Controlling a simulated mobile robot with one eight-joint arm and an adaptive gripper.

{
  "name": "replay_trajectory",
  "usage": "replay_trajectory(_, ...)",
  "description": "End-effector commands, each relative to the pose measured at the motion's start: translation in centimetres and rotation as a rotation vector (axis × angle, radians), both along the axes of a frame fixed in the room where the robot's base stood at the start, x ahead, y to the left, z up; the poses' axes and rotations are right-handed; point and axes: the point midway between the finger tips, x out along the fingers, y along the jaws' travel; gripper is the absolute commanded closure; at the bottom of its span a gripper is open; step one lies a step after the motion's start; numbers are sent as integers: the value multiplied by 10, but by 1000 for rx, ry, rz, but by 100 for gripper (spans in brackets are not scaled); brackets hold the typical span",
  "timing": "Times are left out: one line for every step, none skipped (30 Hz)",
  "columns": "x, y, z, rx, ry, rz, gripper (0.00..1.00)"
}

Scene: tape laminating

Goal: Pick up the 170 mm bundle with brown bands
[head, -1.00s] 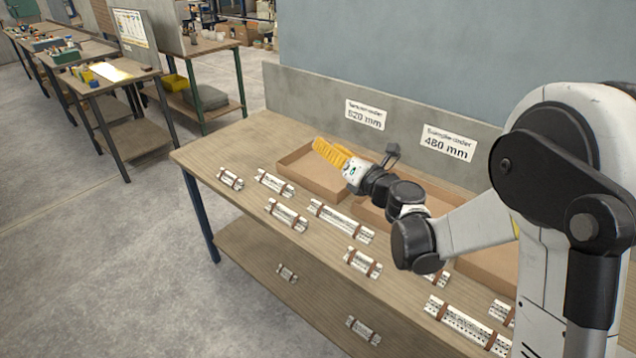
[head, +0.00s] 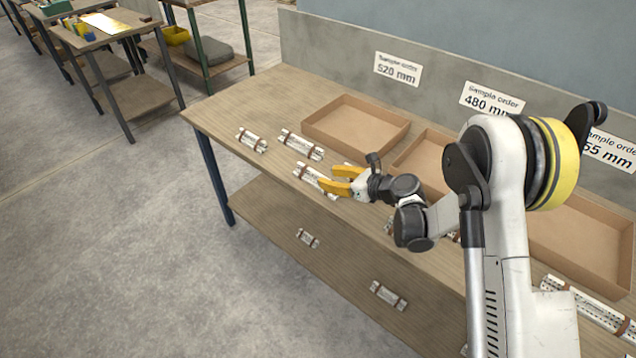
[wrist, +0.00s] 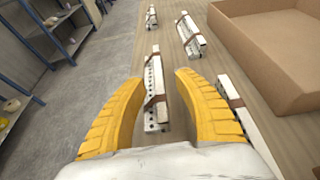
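Several pale slotted-strip bundles with brown bands lie on the workbench (head: 235,108); no length is marked on them. A short one (head: 252,140) lies near the left end and shows far ahead in the wrist view (wrist: 151,16). A longer one (head: 302,145) lies right of it, also in the wrist view (wrist: 191,38). A third (head: 312,178) lies beside my gripper (head: 338,181), partly hidden by it. In the wrist view this third bundle (wrist: 155,85) shows between and beyond my open, empty yellow fingers (wrist: 160,95). Another bundle (wrist: 240,108) lies right of the right finger.
Cardboard trays (head: 345,105) line the back of the bench, below order signs (head: 397,69). Two banded bundles (head: 308,238) (head: 388,296) lie on the lower shelf (head: 275,235). My arm hides the bench's middle. Another bundle (head: 590,304) lies at the right.

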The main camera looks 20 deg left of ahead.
Motion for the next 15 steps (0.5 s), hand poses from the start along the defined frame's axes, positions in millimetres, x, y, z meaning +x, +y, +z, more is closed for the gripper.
replay_trajectory(1,7,-5,0,0,3,63)
replay_trajectory(2,12,-7,0,0,4,63)
replay_trajectory(4,18,-10,0,0,4,63)
replay_trajectory(5,22,-11,0,-1,4,63)
replay_trajectory(8,26,-13,0,0,2,63)
replay_trajectory(10,32,-15,-1,1,3,63)
replay_trajectory(11,35,-16,-1,1,3,63)
replay_trajectory(12,37,-16,0,0,2,63)
replay_trajectory(13,38,-16,0,-1,1,63)
replay_trajectory(13,39,-16,0,0,1,63)
replay_trajectory(13,39,-15,0,0,0,63)
replay_trajectory(13,38,-15,0,0,0,63)
replay_trajectory(13,38,-15,0,0,0,63)
replay_trajectory(13,38,-15,0,0,0,63)
replay_trajectory(13,38,-14,0,0,0,67)
